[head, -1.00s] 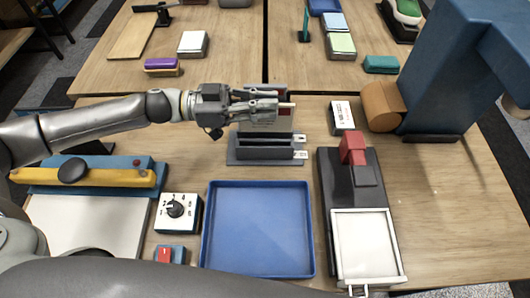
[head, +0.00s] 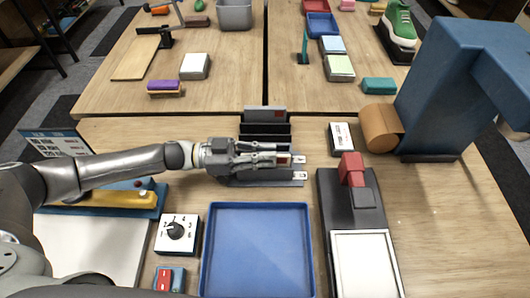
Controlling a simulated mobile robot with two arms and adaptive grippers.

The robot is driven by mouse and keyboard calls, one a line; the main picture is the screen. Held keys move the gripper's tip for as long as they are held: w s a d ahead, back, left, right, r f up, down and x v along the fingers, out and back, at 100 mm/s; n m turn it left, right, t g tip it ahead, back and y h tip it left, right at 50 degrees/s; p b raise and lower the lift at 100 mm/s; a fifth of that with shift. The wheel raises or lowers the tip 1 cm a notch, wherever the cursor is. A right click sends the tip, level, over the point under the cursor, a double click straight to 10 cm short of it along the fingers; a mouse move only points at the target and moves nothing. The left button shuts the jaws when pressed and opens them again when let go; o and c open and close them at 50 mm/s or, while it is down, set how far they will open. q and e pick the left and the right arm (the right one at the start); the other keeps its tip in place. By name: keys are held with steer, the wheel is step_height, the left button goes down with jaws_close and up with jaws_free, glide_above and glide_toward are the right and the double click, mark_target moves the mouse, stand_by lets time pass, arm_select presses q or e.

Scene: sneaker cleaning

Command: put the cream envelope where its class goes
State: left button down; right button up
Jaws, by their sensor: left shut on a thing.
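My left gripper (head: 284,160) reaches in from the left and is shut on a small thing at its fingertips. Only a brown and reddish bit of that thing shows between the fingers, so I cannot tell for sure that it is the cream envelope. The gripper is over the front part of the dark grey slotted sorter (head: 262,183) and hides much of it. A grey card with a red mark (head: 262,113) stands upright at the sorter's back. White labels (head: 299,175) sit at the sorter's right end. My right gripper is not in view.
A blue tray (head: 256,206) lies in front of the sorter. A dark stand with a red block (head: 351,166) and a small white box (head: 341,136) are to its right. A big blue machine (head: 440,90) stands further right. A dial box (head: 176,233) is front left.

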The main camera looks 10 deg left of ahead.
arm_select(q)
steer(key=shift+f, duration=0.2)
steer(key=c, duration=1.6)
jaws_free()
